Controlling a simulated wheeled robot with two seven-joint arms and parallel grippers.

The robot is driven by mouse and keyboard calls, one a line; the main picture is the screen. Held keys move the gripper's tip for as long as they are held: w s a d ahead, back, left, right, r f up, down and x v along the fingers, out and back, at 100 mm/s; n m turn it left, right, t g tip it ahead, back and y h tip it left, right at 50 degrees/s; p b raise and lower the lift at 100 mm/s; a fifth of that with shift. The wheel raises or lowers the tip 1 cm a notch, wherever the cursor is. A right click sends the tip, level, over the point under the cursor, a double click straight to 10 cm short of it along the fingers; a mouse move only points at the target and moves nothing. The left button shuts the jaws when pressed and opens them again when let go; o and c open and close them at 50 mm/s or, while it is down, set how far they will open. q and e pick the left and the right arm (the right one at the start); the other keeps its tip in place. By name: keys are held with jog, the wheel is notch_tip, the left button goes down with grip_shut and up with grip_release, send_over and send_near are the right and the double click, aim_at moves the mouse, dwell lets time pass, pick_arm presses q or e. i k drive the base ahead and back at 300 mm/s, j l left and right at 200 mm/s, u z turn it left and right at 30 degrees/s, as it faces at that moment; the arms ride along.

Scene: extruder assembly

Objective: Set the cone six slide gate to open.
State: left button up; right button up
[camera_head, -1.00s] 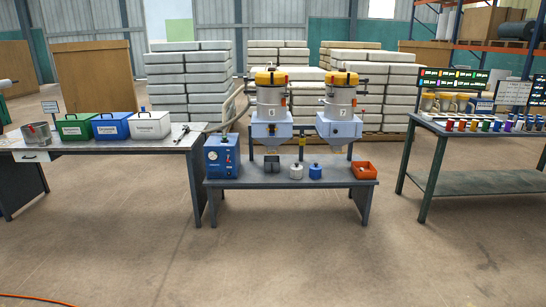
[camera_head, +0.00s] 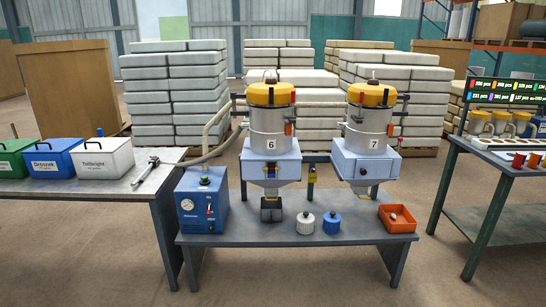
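Cone six (camera_head: 271,125) is a metal hopper with a yellow lid and the number 6, at the middle of the camera_head view. A light blue box (camera_head: 270,162) with a funnel bottom is under it, above a dark block on the bench. A small dark and yellow part (camera_head: 271,168) shows on the front of this box; it may be the slide gate, but its position is too small to tell. Cone seven (camera_head: 367,127) stands to its right with a similar blue box. Neither of my grippers is in view.
The grey bench (camera_head: 290,241) under the cones carries a blue control box (camera_head: 202,203), a white jar (camera_head: 305,222), a blue jar (camera_head: 332,222) and an orange tray (camera_head: 397,218). A table with bins is left, another table right. Floor in front is clear.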

aim_at(267, 195)
jog(key=i+z, duration=0.1)
jog(key=i, duration=0.6)
jog(key=i+j, duration=0.15)
jog(key=i, duration=0.5)
jog(key=i+z, duration=0.15)
jog(key=i, duration=0.55)
jog(key=i+j+z, duration=0.25)
jog(key=k+l, duration=0.05)
jog(key=l, duration=0.05)
